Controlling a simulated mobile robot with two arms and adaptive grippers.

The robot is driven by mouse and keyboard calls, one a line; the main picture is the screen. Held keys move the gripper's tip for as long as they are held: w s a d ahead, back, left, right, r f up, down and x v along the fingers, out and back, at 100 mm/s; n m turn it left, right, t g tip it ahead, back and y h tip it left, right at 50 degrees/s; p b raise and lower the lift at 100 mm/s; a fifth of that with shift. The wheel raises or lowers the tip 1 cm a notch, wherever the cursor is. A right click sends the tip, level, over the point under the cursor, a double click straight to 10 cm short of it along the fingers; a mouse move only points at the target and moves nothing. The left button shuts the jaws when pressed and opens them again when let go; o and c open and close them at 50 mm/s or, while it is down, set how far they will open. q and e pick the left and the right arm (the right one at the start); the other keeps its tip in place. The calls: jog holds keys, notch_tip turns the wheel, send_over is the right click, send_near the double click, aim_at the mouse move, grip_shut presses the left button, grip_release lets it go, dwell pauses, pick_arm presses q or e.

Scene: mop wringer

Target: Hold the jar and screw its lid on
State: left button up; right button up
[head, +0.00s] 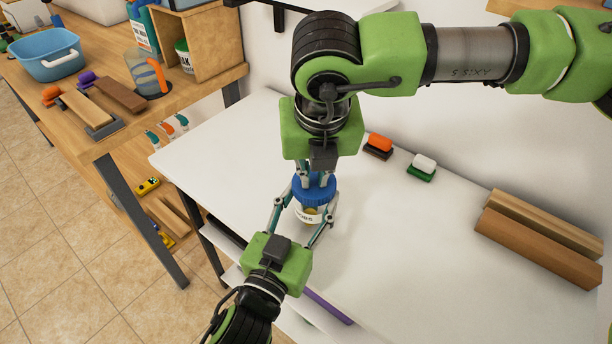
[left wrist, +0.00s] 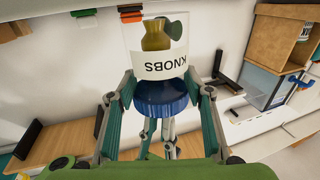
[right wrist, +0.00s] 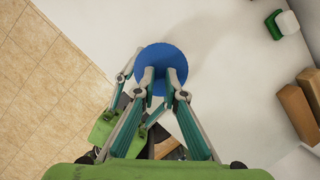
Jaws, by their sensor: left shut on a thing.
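A clear jar (head: 311,216) labelled KNOBS stands over the white table, with a blue ribbed lid (head: 316,190) on its mouth. In the left wrist view the jar (left wrist: 157,60) shows upside down with olive knobs inside, and the lid (left wrist: 160,97) sits against it; I cannot tell how tight. My left gripper (head: 305,221) is shut around the jar from the front, one finger on each side. My right gripper (head: 315,172) points down from above, fingertips at the lid's top. In the right wrist view they show over the lid (right wrist: 165,60), slightly apart; their grip is unclear.
An orange-topped block (head: 379,143) and a white-topped green block (head: 422,166) lie behind and right of the jar. Wooden bars (head: 540,240) lie at the far right. A wooden bench (head: 110,135) with a blue tub (head: 47,55) stands left. The table's right middle is clear.

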pick_arm(q)
jog(key=shift+w, duration=0.1)
pick_arm(e)
jog(key=shift+v, duration=1.5)
pick_arm(q)
jog(key=o, duration=1.7)
jog(key=shift+c, duration=0.2)
pick_arm(e)
jog(key=shift+r, duration=0.1)
pick_arm(q)
jog(key=shift+a+r+v, duration=0.1)
jog(key=shift+a+v, duration=0.05)
jog(key=shift+v, duration=1.5)
jog(key=shift+a+r+v, duration=0.1)
jog(key=shift+v, duration=1.55)
jog(key=shift+a+r+v, duration=0.1)
jog(key=shift+a+v, duration=0.05)
jog(key=shift+v, duration=1.45)
pick_arm(e)
jog(key=shift+d, duration=0.1)
pick_arm(q)
jog(key=shift+w, duration=0.1)
